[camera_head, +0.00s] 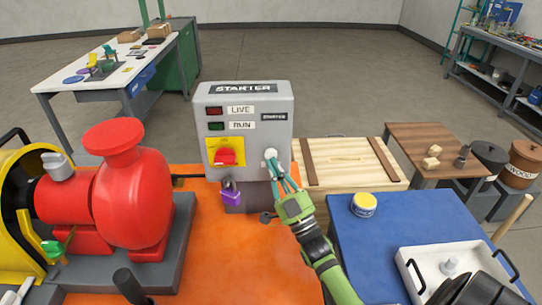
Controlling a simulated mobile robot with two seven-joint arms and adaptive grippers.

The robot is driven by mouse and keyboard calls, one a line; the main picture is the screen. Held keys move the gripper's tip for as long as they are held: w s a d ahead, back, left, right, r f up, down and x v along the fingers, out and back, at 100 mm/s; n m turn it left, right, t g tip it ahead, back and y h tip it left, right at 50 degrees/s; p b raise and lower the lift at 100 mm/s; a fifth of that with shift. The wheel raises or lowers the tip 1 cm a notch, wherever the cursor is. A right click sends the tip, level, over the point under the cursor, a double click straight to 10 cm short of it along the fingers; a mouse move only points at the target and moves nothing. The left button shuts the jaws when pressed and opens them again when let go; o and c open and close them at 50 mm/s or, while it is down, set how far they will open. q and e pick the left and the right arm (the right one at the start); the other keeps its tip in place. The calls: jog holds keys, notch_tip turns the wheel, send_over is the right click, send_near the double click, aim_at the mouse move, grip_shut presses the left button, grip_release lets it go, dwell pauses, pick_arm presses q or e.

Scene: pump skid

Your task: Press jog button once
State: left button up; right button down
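The grey starter box (247,112) stands upright behind the orange skid surface. It has a LIVE label with a dark red lamp, a RUN label with a dark green lamp, and a red rotary switch on a yellow plate (225,155). A pale round button (270,153), likely the jog button, sits at the lower right of its face. My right gripper (274,164) comes up from the lower right, its teal fingers drawn together and pointing at that button. The tips overlap the button's lower edge; I cannot tell if they touch. My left gripper is not in view.
A purple padlock (231,194) hangs below the switch. A red pump (130,190) stands at the left. A wooden crate (350,165) is behind my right arm. A blue table (400,227) with a yellow-lidded tin (364,204) and a white tray (420,262) is at the right.

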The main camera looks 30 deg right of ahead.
jog(key=shift+w+d, duration=0.1)
jog(key=shift+w, duration=0.05)
dwell(0.4)
jog(key=shift+w+d, duration=0.1)
jog(key=shift+w, duration=0.15)
jog(key=shift+w+d+b, duration=0.25)
jog(key=shift+w+b, duration=0.1)
jog(key=shift+b, duration=0.05)
dwell(0.7)
jog(key=shift+s, duration=0.1)
jog(key=shift+s+a+p, duration=0.45)
jog(key=shift+s, duration=0.2)
jog(key=s+a, duration=0.1)
jog(key=s+p, duration=0.1)
jog(key=s, duration=0.1)
jog(key=s+a+p, duration=0.1)
jog(key=shift+s+a, duration=0.15)
jog(key=shift+a, duration=0.15)
dwell(0.3)
